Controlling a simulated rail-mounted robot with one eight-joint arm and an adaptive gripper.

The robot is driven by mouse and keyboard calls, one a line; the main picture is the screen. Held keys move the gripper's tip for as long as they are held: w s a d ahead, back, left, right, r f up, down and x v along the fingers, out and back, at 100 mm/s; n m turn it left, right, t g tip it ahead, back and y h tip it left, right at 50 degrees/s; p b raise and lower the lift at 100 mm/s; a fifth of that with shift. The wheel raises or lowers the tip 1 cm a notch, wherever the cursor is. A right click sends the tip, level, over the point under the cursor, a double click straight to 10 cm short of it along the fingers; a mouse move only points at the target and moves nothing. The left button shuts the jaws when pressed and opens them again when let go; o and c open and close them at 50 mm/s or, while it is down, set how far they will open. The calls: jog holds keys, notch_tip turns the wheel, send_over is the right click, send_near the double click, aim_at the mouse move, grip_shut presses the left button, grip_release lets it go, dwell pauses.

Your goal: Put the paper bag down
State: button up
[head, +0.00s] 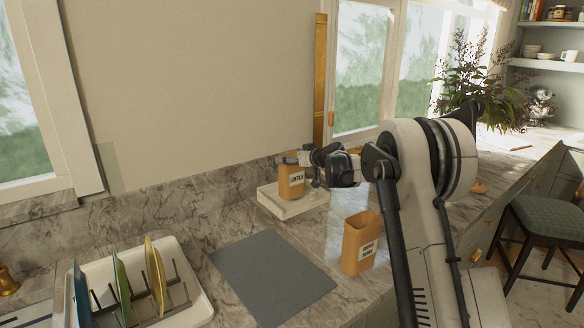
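A tan-orange paper bag (290,184) with a white label, which seems to read "LENTILS", is at the white tray (293,209) by the back wall. Its base appears within the tray; I cannot tell whether it rests on the floor of the tray or hangs just above. My gripper (295,159) is at the top edge of this bag, reaching in from the right. The fingers are small and partly hidden, so their grip on the rim is unclear. A second, open-topped tan-orange paper bag (359,250) with a white label stands on the marble counter in front.
A grey mat (272,277) lies bare on the counter. A white dish rack tray (196,306) with upright plates (122,287) is at the lower left. A leafy plant (478,80) stands at the back right. A stool (548,218) is beside the counter.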

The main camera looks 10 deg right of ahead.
aim_at(297, 167)
jog(key=shift+f, duration=2)
jog(key=shift+f, duration=0.2)
jog(key=o, duration=1.6)
jog(key=shift+r, duration=0.1)
